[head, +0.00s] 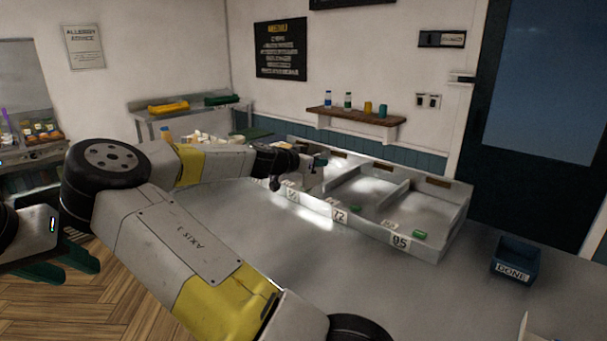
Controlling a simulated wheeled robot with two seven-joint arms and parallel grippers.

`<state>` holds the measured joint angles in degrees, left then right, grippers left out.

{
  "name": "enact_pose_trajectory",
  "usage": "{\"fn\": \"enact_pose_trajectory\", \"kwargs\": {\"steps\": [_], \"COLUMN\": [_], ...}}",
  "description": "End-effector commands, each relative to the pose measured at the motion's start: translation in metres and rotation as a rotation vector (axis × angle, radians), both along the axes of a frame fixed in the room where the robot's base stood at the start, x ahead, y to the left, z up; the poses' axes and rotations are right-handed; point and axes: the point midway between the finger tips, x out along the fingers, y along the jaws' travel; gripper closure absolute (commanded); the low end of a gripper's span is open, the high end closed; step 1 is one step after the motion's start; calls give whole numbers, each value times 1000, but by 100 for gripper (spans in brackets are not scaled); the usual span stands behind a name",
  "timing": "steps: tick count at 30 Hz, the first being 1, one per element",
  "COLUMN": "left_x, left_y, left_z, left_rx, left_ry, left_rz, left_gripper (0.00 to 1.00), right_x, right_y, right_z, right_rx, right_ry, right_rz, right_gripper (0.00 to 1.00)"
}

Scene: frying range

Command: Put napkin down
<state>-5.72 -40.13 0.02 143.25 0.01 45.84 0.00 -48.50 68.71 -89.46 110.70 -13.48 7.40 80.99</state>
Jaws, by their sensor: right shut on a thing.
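My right gripper (288,176) is at the end of the grey and yellow arm, over the left part of the divided tray (455,220). It is shut on the napkin (314,180), a small pale shape at its fingertips. The napkin is partly hidden by the gripper, and its outline is hard to make out. I cannot tell whether it touches the tray. My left gripper (64,266) is low at the left edge, over the wooden floor, with its dark green fingers apart and nothing seen between them.
The tray has numbered compartments, with small green items (419,234) near its front. A dark blue DONE bin (515,262) stands at the right. The grey counter (390,285) is clear in front of the tray. Bottles and cups stand on a wall shelf (352,116).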

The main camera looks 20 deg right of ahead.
Motion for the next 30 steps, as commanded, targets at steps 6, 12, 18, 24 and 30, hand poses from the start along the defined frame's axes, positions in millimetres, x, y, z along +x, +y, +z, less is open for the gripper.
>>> {"fn": "enact_pose_trajectory", "kwargs": {"steps": [6, 12, 18, 24, 30], "left_x": [0, 0, 0, 0, 0], "left_y": [0, 0, 0, 0, 0], "left_z": [0, 0, 0, 0, 0], "left_rx": [0, 0, 0, 0, 0], "left_ry": [0, 0, 0, 0, 0], "left_rz": [0, 0, 0, 0, 0], "left_gripper": [64, 64, 64, 64, 64], "right_x": [34, 82, 121, 135, 141], "right_y": [-14, -40, -61, -68, -71], "right_z": [-2, -7, -11, -13, -28], "right_rx": [1, 2, 2, 3, 1], "right_ry": [0, -3, -3, -1, 2], "right_rz": [-4, -3, -4, -3, -4], "right_gripper": [100, 100, 100, 100, 100]}}
